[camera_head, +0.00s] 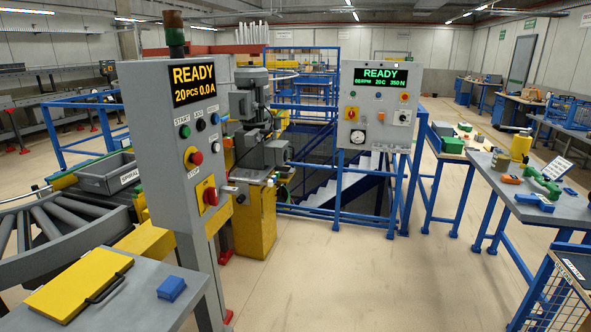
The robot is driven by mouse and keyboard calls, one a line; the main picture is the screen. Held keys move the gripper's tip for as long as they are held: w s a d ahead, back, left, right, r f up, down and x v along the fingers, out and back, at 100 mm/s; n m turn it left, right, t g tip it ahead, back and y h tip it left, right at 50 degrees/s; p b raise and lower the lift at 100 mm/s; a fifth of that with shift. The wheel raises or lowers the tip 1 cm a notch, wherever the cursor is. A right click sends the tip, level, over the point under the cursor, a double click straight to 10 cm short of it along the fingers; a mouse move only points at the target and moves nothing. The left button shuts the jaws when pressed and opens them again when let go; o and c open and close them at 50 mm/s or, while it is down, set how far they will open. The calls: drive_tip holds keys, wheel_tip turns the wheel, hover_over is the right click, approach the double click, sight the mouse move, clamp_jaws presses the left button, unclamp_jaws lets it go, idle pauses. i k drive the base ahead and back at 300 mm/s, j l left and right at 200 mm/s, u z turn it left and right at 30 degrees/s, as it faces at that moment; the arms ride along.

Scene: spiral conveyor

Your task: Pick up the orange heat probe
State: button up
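A small orange tool (511,179) lies on the grey top of the blue-legged bench at the right. It looks like the orange heat probe, but it is too small to make out its details. A green tool (543,186) lies to its right and a blue item (535,202) lies nearer the bench's front edge. A second small orange item (479,138) lies on the bench farther back, and I cannot tell what it is. My gripper is not in view.
A grey control panel (160,120) stands at left centre, beside a bench with a yellow case (80,283) and blue block (171,288). A second panel (376,105) stands by blue railings and a stairwell. A wire-sided bin (560,290) is at lower right. The middle floor is clear.

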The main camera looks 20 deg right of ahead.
sight(509, 179)
drive_tip(key=i+l+z, duration=0.15)
drive_tip(key=i+z, duration=0.2)
drive_tip(key=i, duration=0.25)
drive_tip(key=i+z, duration=0.35)
drive_tip(key=i, duration=0.25)
drive_tip(key=i+j+z, duration=0.15)
drive_tip(key=i+z, duration=0.2)
drive_tip(key=i, duration=0.25)
drive_tip(key=i+z, duration=0.15)
drive_tip(key=i, duration=0.75)
drive_tip(key=i+j+z, duration=0.15)
drive_tip(key=i, duration=0.75)
drive_tip(key=i+l, duration=0.15)
drive_tip(key=i, duration=0.2)
drive_tip(key=i+l+u, duration=0.1)
drive_tip(key=i, duration=0.25)
